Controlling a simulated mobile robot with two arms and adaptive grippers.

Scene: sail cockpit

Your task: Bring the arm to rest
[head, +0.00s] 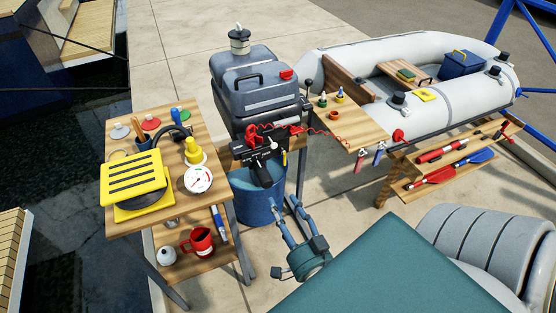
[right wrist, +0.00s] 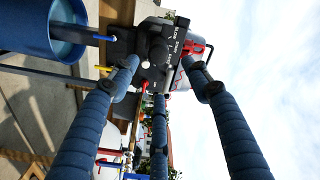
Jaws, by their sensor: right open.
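My right gripper (head: 288,212) is in the lower middle of the head view, above the concrete and in front of the blue bucket. Its blue padded fingers are spread and hold nothing. In the right wrist view the gripper (right wrist: 160,78) shows three fingers apart, with the black control front of the outboard motor (right wrist: 165,50) visible beyond them. The grey outboard motor (head: 258,92) stands behind the gripper in the head view, with a red cord at its front. My left gripper is not in view.
The blue bucket (head: 257,203) stands under the motor. A wooden stand (head: 118,218) with a yellow slatted thing (head: 133,178) and a red mug (head: 200,241) is at left. At right are a grey inflatable boat (head: 445,60), a paddle rack (head: 425,188) and a teal surface (head: 390,270).

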